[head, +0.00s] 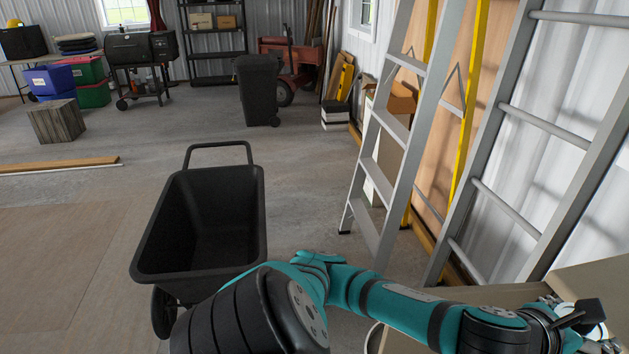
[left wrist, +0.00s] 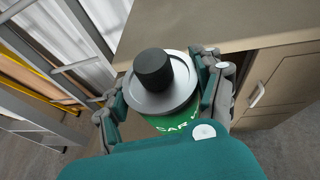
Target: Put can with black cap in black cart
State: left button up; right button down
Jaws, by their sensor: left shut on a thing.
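A green can (left wrist: 180,127) with a silver top and a black cap (left wrist: 153,70) is held between the fingers of my left gripper (left wrist: 165,95) in the left wrist view. The fingers are closed on both sides of it. In the head view my left gripper (head: 580,325) is at the lower right, by the counter, with the black cap (head: 588,314) showing. The black cart (head: 200,272) stands left of the gripper in the head view, its tub empty and its handle at the far side. My right gripper is out of view.
A tan counter (head: 592,277) with drawers is at the lower right. A stepladder (head: 402,130) and another ladder (head: 500,150) lean by the right wall. A black bin (head: 258,92) stands beyond the cart. Floor left of the cart is mostly clear, with planks (head: 60,165) lying there.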

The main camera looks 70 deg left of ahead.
aim_at(214, 261)
jog(key=k+j+u, duration=0.1)
jog(key=j+u, duration=0.35)
jog(key=j, duration=0.15)
jog(key=j+u, duration=0.45)
jog(key=j, duration=0.2)
jog(key=i+j+u, duration=0.15)
jog(key=j+u, duration=0.3)
jog(key=j, duration=0.15)
